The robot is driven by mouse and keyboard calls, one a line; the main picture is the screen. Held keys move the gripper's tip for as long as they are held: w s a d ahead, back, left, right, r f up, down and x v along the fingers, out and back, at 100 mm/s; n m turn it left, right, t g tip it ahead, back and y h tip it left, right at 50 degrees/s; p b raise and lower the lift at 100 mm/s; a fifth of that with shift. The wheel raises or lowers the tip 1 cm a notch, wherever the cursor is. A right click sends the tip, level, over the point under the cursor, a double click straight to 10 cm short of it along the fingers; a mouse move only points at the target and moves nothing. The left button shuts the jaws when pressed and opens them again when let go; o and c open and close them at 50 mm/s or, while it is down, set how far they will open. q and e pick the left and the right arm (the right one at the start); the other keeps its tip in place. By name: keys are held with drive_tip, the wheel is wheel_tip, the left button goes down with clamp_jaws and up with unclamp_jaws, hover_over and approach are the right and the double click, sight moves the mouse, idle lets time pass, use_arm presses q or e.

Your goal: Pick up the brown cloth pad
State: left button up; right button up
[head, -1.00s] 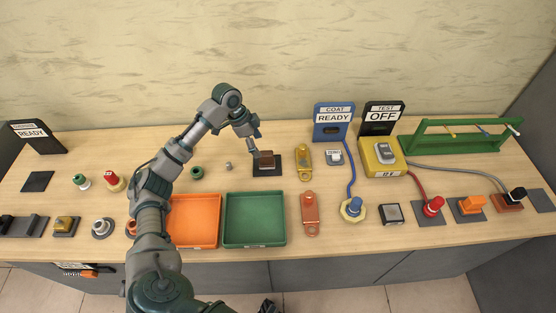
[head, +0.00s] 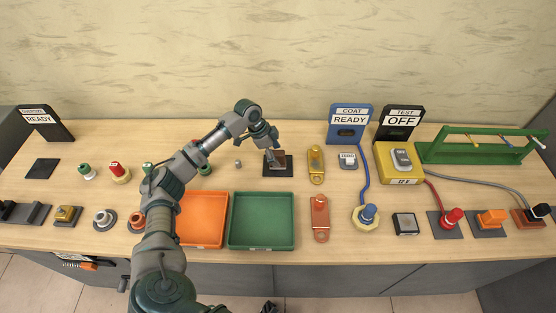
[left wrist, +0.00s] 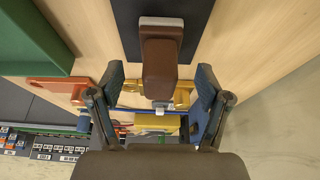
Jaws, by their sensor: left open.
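The brown cloth pad (head: 278,155) sits on a dark square mat (head: 286,170) near the middle of the table, behind the green tray. In the left wrist view the brown pad (left wrist: 161,62) is a brown block with a pale strip at one end, over the dark mat (left wrist: 196,25). My left gripper (head: 272,153) is at the pad from above. In the left wrist view its two fingers (left wrist: 158,88) are apart, one on each side of the pad's near end, with gaps visible. My right gripper is not in view.
An orange tray (head: 203,244) and a green tray (head: 262,246) stand in front. A yellow tagged jig (head: 316,165) and a copper one (head: 320,220) stand to the right of the pad. The COAT READY sign (head: 348,118) stands behind.

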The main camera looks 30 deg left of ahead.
sight(280, 160)
use_arm(q)
drive_tip(key=x, duration=0.4)
drive_tip(key=shift+w+a+b, duration=0.1)
drive_tip(key=shift+a+b, duration=0.2)
drive_tip(key=shift+b, duration=0.05)
drive_tip(key=shift+d, duration=0.3)
drive_tip(key=shift+d+r, duration=0.15)
drive_tip(key=shift+d, duration=0.2)
drive_tip(key=c, duration=0.7)
drive_tip(key=shift+a, duration=0.1)
drive_tip(key=c, duration=0.5)
drive_tip(key=shift+a, duration=0.2)
clamp_jaws()
drive_tip(key=shift+a+f, duration=0.1)
drive_tip(key=shift+f, duration=0.1)
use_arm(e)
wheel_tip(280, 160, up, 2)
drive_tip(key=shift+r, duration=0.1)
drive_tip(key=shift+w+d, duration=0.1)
